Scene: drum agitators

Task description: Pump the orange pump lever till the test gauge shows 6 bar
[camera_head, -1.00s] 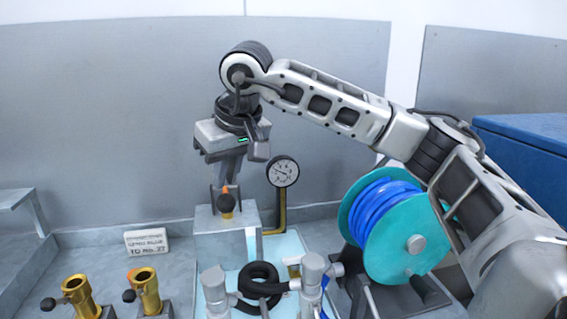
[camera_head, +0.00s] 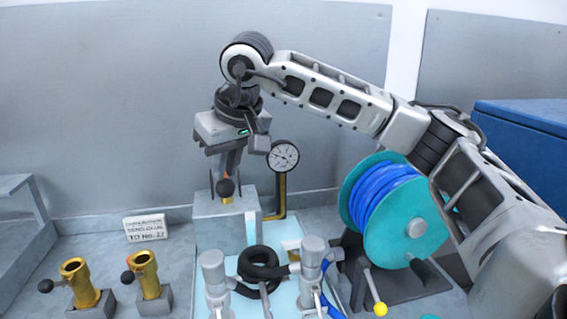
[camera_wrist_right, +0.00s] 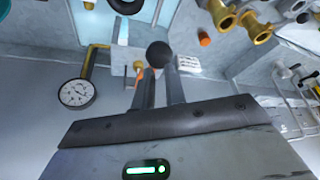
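The pump stands on a grey block (camera_head: 222,203) at the back. A dark round knob (camera_head: 225,187) shows in front of it; the wrist view shows the knob (camera_wrist_right: 158,54) by the fingertips, with a small orange part (camera_wrist_right: 148,73) of the lever beside one finger. My right gripper (camera_head: 230,172) points down over the lever, its two fingers (camera_wrist_right: 157,85) apart with a gap between them. I see no firm grip on the lever. The test gauge (camera_head: 284,156) is white and round, right of the block; it also shows in the wrist view (camera_wrist_right: 77,93). Its reading is too small to tell.
A teal reel with blue hose (camera_head: 405,217) stands at right, under my right arm. Brass fittings (camera_head: 76,280) and a label plate (camera_head: 145,227) are at left.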

